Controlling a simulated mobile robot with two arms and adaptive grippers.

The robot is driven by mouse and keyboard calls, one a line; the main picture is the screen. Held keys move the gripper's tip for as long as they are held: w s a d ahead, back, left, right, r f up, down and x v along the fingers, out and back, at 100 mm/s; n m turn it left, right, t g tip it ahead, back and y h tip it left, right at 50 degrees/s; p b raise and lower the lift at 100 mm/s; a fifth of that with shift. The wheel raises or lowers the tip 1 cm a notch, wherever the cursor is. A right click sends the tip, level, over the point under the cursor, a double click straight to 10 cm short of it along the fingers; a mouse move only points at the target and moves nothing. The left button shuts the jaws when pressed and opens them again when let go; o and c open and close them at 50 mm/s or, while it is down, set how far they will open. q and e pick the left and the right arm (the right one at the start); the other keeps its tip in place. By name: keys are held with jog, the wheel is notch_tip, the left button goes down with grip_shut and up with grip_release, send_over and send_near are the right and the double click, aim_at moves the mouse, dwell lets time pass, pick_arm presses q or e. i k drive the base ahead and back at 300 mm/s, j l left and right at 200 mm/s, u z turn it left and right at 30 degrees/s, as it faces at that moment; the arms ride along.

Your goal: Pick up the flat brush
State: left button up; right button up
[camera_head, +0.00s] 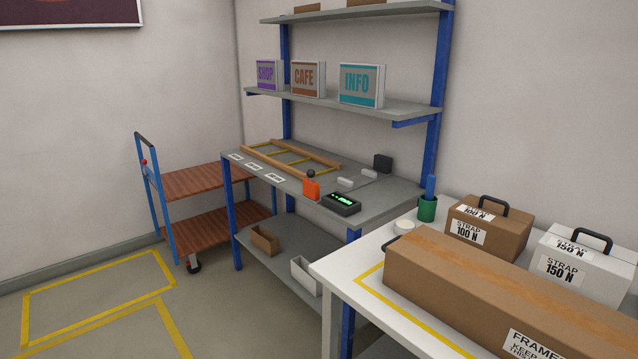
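No thing in the camera_head view shows clearly as a flat brush. A green cup (427,209) stands at the back left of the white table at the right. A blue upright piece (431,187) sticks up from the cup, close in front of a blue shelf post. I cannot tell whether it is a brush handle; its lower end is hidden in the cup. Neither of my grippers is in view.
The white table (352,299) also holds a long carton (480,290), a brown case (510,234), a white case (600,270) and a white roll (404,226). A grey bench (385,203) with small items stands behind. A wooden-shelved cart (205,182) stands left.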

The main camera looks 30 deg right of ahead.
aim_at(432, 178)
jog(key=i+j+u, duration=0.1)
jog(key=i, duration=0.6)
jog(key=i+j+u, duration=0.1)
jog(key=i, duration=0.6)
jog(key=j, duration=0.05)
